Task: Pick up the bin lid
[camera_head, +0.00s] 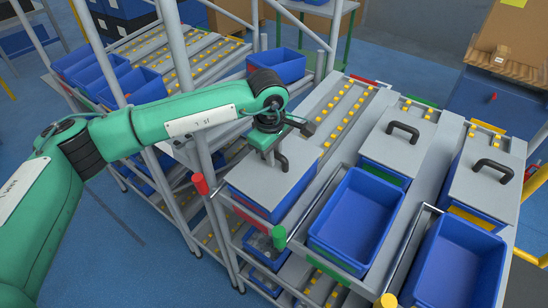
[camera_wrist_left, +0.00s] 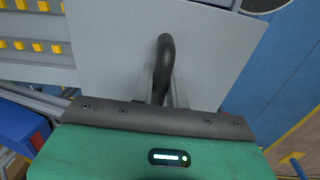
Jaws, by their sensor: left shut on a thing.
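A grey bin lid (camera_head: 258,188) with a dark handle lies on a blue bin (camera_head: 262,209) at the left of the near rack. My left gripper (camera_head: 272,152) reaches down over this lid and is shut on its handle (camera_head: 283,164). In the left wrist view the dark curved handle (camera_wrist_left: 166,60) stands between the two fingers (camera_wrist_left: 160,86), above the flat grey lid (camera_wrist_left: 105,50). The lid appears to sit on the bin. My right gripper is in neither view.
Two more lidded bins with dark handles (camera_head: 402,130) (camera_head: 494,168) stand to the right. Open blue bins (camera_head: 356,216) (camera_head: 455,262) are in front of them. Roller lanes with yellow wheels (camera_head: 345,112) lie between. A post with a red cap (camera_head: 200,183) stands close left.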

